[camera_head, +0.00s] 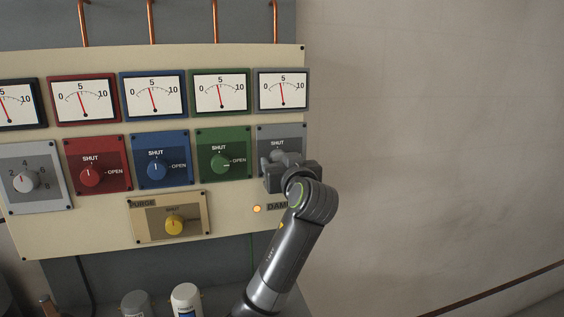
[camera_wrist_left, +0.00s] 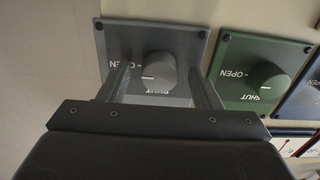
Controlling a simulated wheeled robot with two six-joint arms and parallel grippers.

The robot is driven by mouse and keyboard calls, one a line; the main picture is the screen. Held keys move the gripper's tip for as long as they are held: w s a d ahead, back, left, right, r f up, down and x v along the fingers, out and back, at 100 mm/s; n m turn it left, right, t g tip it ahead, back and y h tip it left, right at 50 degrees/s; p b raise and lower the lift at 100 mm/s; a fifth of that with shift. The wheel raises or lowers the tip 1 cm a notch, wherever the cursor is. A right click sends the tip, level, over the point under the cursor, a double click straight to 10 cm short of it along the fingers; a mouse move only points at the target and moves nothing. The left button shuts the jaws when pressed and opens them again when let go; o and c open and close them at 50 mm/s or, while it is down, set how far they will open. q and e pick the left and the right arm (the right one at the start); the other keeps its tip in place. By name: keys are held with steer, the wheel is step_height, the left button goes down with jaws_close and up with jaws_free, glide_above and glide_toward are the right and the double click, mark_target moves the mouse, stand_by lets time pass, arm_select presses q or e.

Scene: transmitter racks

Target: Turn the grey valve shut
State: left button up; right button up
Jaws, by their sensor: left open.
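The grey valve's plate (camera_head: 270,135) is at the right end of the row of valves in the head view, with SHUT printed at its top. My left gripper (camera_head: 283,163) is in front of it and hides the knob there. In the left wrist view, which shows the panel upside down, the round grey knob (camera_wrist_left: 165,70) lies between the two open fingers of my left gripper (camera_wrist_left: 158,72). Small gaps show beside the knob. Its white mark points toward OPEN. My right gripper is not in view.
The green valve (camera_head: 220,163) is the close neighbour, then the blue (camera_head: 157,168) and red (camera_head: 91,175) ones. A yellow purge valve (camera_head: 174,225) sits below. The grey-framed gauge (camera_head: 283,90) is above, and a lit amber lamp (camera_head: 257,209) below. Bare wall lies right.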

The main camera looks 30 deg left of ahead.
arm_select(q)
steer(key=c, duration=1)
steer(key=shift+d+n+b, duration=0.1)
steer(key=shift+n+b, duration=6.5)
steer(key=shift+n, duration=2.3)
